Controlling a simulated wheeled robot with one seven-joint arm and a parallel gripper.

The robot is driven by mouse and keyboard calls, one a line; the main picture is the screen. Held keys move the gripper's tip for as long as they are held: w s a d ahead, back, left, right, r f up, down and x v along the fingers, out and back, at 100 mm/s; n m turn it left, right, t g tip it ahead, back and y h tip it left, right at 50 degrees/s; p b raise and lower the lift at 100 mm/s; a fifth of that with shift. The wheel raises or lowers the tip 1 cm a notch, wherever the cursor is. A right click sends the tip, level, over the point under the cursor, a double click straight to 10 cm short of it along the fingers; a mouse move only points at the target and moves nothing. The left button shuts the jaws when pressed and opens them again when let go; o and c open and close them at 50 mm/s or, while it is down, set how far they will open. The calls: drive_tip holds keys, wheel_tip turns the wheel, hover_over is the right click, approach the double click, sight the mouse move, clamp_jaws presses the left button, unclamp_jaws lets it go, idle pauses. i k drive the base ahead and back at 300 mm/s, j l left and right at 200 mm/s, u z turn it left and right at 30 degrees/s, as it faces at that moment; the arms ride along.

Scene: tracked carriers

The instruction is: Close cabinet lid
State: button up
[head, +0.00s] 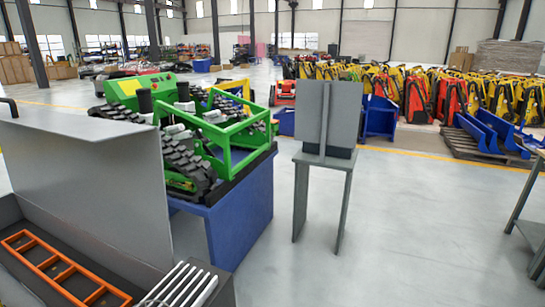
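The cabinet lid (85,185) is a large plain grey metal panel at the left of the head view. It stands raised, with a narrow bent flange along its top edge. A black handle-like piece (9,106) shows at the far left by the top of the lid. Below the lid is the open grey cabinet (12,212), cut off by the picture's edges. An orange frame with several openings (62,268) lies inside it. My gripper is not in view.
Silver bars (182,287) lie at the bottom, by the cabinet. Behind the lid, a green tracked carrier (190,125) sits on a blue stand (243,215). A grey stand with an upright panel (325,125) is right of it.

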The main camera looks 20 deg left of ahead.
sight(104, 178)
drive_tip(key=i+u, duration=0.25)
drive_tip(key=u, duration=0.2)
drive_tip(key=i+l+u, duration=0.1)
drive_tip(key=u, duration=0.3)
drive_tip(key=i+l+u, duration=0.25)
drive_tip(key=u, duration=0.2)
drive_tip(key=i+l+u, duration=0.25)
drive_tip(key=u, duration=0.2)
drive_tip(key=i+l+u, duration=0.25)
drive_tip(key=u, duration=0.25)
drive_tip(key=i+l+u, duration=0.2)
drive_tip(key=u, duration=0.3)
drive_tip(key=l, duration=0.1)
